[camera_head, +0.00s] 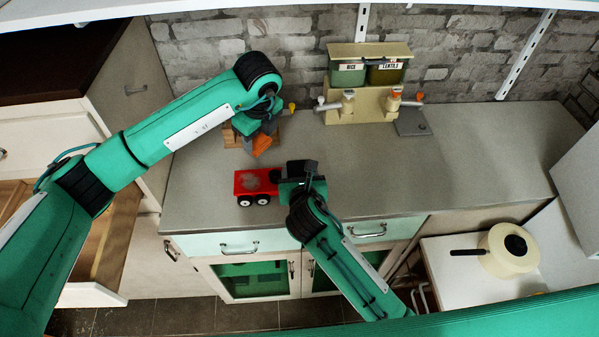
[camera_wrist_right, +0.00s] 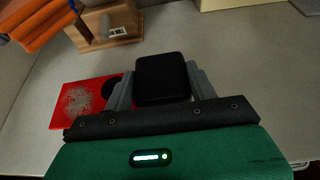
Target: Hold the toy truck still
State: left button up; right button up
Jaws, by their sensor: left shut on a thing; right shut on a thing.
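The red toy truck (camera_head: 256,184) stands on the grey counter near its front edge, its wheels towards me. My right gripper (camera_head: 284,178) is shut on the truck's dark front end at its right side. In the right wrist view, the grey fingers of this gripper (camera_wrist_right: 160,85) sit on both sides of a black block, with the red truck bed (camera_wrist_right: 82,100) to the left. My left gripper (camera_head: 260,130) is behind the truck, apart from it, and is shut on an orange piece (camera_head: 262,146). That piece is partly hidden by the gripper.
A wooden block (camera_head: 233,138) with a label (camera_wrist_right: 117,31) stands behind the truck, near my left gripper. A cream dispenser stand (camera_head: 360,104) with rice and lentils bins is against the brick wall. The counter to the right of the truck is mostly clear.

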dwell(0.5)
pick_arm(q)
jog(key=shift+r, duration=0.15)
dwell(1.3)
jog(key=s+a+r+g, duration=0.2)
jog(key=a, duration=0.5)
jog(key=h, duration=0.1)
send_over(236, 183)
jog(key=shift+f, duration=2.6)
jog(key=shift+f, duration=0.1)
jog(key=shift+f, duration=2.4)
